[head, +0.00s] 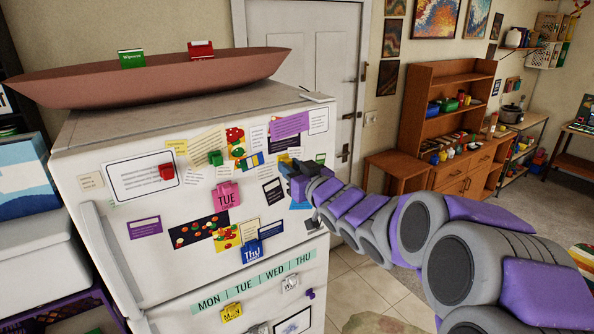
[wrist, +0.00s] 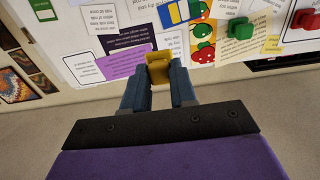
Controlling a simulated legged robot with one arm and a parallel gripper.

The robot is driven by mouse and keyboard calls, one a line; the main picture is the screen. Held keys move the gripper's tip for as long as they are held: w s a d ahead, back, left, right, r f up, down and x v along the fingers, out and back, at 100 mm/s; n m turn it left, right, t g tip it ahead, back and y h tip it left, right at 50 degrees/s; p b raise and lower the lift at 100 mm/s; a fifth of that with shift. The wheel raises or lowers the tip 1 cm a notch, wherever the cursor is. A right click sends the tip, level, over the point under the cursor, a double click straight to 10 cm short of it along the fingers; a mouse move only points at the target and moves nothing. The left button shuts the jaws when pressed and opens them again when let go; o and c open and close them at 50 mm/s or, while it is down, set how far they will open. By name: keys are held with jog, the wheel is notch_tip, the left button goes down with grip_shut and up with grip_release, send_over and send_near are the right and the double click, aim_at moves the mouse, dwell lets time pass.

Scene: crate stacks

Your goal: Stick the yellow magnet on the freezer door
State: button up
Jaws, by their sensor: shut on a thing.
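The yellow magnet (wrist: 158,69) is between the fingertips of my gripper (wrist: 158,82) in the wrist view. My gripper is shut on it. In the head view my gripper (head: 290,170) is at the right part of the white upper door, the freezer door (head: 105,240), and the magnet cannot be made out there. The wrist view shows papers on the door (wrist: 90,95) close beyond the magnet. I cannot tell whether the magnet touches the door. Another yellow piece, marked MON (head: 231,313), is on the lower door.
The upper door holds many papers and magnets: a red one (head: 166,171), a green one (head: 215,158), a pink TUE (head: 226,195) and a blue Thu (head: 251,252). A long brown bowl (head: 150,85) stands on top of the fridge. A wooden shelf (head: 440,95) stands at the right.

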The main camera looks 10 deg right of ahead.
aim_at(286, 158)
jog(key=a, duration=0.4)
jog(key=w+d, duration=0.1)
jog(key=w, duration=0.1)
jog(key=w+d, duration=0.1)
jog(key=d, duration=0.1)
jog(key=shift+w+d+r, duration=0.25)
jog(key=shift+w+r, duration=0.1)
jog(key=shift+w, duration=0.4)
jog(key=w+a, duration=0.1)
jog(key=a, duration=0.1)
jog(key=w+a, duration=0.1)
jog(key=w+a+p, duration=0.1)
jog(key=a, duration=0.1)
jog(key=shift+w+a+r, duration=0.1)
jog(key=shift+w+a, duration=0.05)
jog(key=shift+a, duration=0.2)
jog(key=shift+w, duration=0.25)
jog(key=shift+w+d, duration=0.15)
jog(key=shift+d, duration=0.85)
jog(key=shift+w+d, duration=0.1)
jog(key=shift+d, duration=0.9)
jog(key=shift+a+p, duration=0.3)
jog(key=shift+a, duration=1.45)
jog(key=shift+w+d, duration=0.1)
jog(key=shift+d, duration=1)
jog(key=shift+a, duration=0.65)
